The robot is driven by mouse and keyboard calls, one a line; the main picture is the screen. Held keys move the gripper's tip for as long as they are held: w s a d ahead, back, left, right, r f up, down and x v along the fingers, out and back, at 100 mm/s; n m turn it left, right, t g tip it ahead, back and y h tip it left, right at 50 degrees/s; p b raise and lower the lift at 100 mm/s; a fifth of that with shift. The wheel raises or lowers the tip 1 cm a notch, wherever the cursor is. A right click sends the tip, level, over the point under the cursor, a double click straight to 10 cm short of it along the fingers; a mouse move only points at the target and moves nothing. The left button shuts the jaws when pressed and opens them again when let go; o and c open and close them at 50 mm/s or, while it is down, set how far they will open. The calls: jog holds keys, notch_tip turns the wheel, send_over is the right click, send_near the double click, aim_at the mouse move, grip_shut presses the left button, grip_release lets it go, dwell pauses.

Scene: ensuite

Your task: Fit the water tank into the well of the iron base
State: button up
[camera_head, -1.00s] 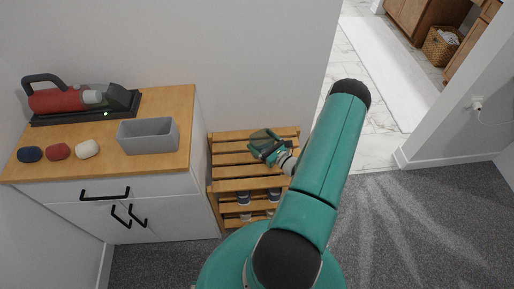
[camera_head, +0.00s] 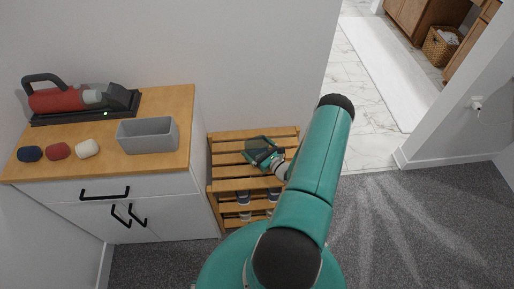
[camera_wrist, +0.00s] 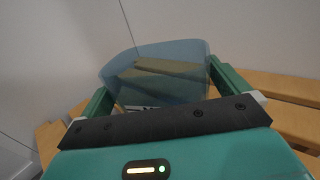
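The water tank (camera_head: 256,144) is a smoky translucent shell over the slatted rack; in the wrist view it is bluish (camera_wrist: 160,80), with slats showing through it. My gripper (camera_head: 266,155) is at the tank, above the rack. In the wrist view its two green fingers (camera_wrist: 165,88) stand on either side of the tank and appear closed on its sides. The iron base (camera_head: 50,120) is a long dark stand with a green light at the back of the wooden-topped cabinet. A red iron with a dark handle (camera_head: 62,99) rests on it. The well cannot be made out.
A grey open bin (camera_head: 148,136) stands on the cabinet top (camera_head: 110,165), right of navy (camera_head: 30,154), red (camera_head: 58,151) and white (camera_head: 88,148) rounded items. The wooden rack (camera_head: 225,172) stands right of the cabinet, with cups on lower shelves. Carpet is clear at right.

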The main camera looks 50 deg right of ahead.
jog(key=shift+r, duration=0.15)
jog(key=s, duration=1.2)
jog(key=shift+a, duration=0.3)
